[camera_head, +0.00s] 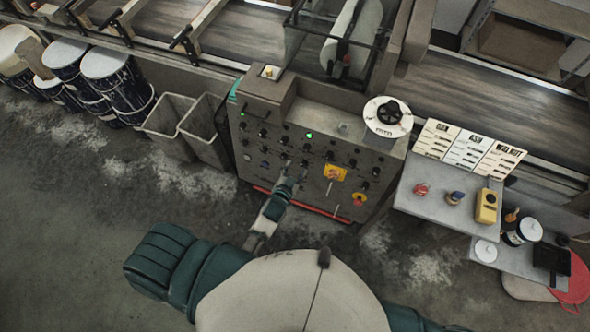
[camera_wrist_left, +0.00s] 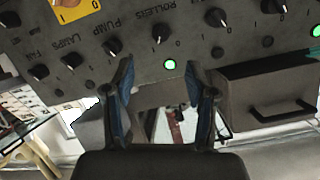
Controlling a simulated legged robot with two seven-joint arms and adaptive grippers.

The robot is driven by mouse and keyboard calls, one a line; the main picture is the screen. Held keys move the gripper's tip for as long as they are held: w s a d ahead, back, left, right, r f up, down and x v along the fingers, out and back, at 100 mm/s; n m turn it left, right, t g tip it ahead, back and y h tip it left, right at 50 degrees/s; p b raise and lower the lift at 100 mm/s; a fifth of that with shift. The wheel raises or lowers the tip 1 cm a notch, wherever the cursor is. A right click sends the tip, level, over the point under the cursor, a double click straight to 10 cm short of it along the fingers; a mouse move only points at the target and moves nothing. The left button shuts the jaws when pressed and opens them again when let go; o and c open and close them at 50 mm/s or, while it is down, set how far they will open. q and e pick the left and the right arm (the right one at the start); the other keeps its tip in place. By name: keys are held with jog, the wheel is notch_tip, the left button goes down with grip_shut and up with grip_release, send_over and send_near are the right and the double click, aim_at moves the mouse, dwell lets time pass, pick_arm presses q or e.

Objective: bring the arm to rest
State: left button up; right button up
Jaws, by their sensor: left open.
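My left gripper (camera_head: 289,179) is in front of the lower part of the grey control panel (camera_head: 300,150) in the head view. In the left wrist view its two blue-grey fingers (camera_wrist_left: 165,105) stand apart with nothing between them. The panel shows above them with a row of black knobs, labelled FAN, LAMPS, PUMP and ROLLERS, and a lit green lamp (camera_wrist_left: 170,64) just above the gap. I cannot tell whether the fingertips touch the panel. My right gripper does not show.
A side shelf (camera_head: 430,196) holds small items and wood sample cards (camera_head: 468,147). Two grey bins (camera_head: 205,130) and several drums (camera_head: 105,70) stand left. The conveyor (camera_head: 450,100) runs behind. The floor at left is clear.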

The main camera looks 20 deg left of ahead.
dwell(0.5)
pick_arm(q)
jog(key=s+f+g, duration=0.3)
jog(key=s+f, duration=0.4)
jog(key=f, duration=0.5)
jog(key=s+f+g, duration=0.3)
jog(key=s+f, duration=0.3)
jog(key=f, duration=0.5)
jog(key=s+a+f+g, duration=0.2)
jog(key=s+f, duration=0.3)
jog(key=s, duration=0.4)
jog(key=s+a+f+n+g, duration=0.1)
jog(key=s+f, duration=0.4)
jog(key=s, duration=0.5)
jog(key=s+a+f+g, duration=0.3)
jog(key=s+a+f, duration=0.2)
jog(key=s, duration=0.4)
jog(key=shift+s+f+n, duration=0.25)
jog(key=shift+s+n, duration=0.05)
jog(key=shift+s, duration=0.1)
jog(key=shift+d, duration=0.1)
